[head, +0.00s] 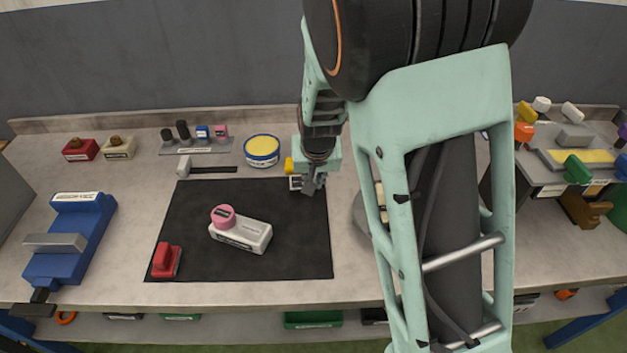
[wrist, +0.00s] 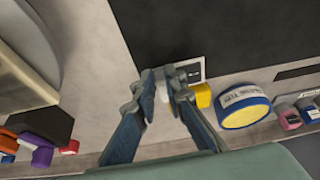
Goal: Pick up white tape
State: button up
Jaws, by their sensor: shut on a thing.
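My gripper (head: 311,187) is at the back right corner of the black mat, low over the bench. In the wrist view its two fingers (wrist: 165,78) are closed in on a small white piece (wrist: 163,92), which looks like the white tape. The fingers hide most of it. A yellow item (wrist: 203,95) sits just right of the fingers, with a white-edged label card (wrist: 190,71) beside it. In the head view the yellow item (head: 289,165) shows left of my gripper. Whether the white piece touches the bench, I cannot tell.
The black mat (head: 190,225) holds a white block with a pink roll (head: 222,215) and a red item (head: 165,261). A round yellow-topped tin (head: 262,150) stands left of my gripper. A blue vise (head: 70,238) is at left. A crowded turntable (head: 545,180) is at right.

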jog(key=s+a+r+p, duration=0.7)
jog(key=s+r+p, duration=0.4)
jog(key=shift+s+a+p, duration=0.2)
jog(key=shift+s+p, duration=0.1)
jog(key=shift+s, duration=0.1)
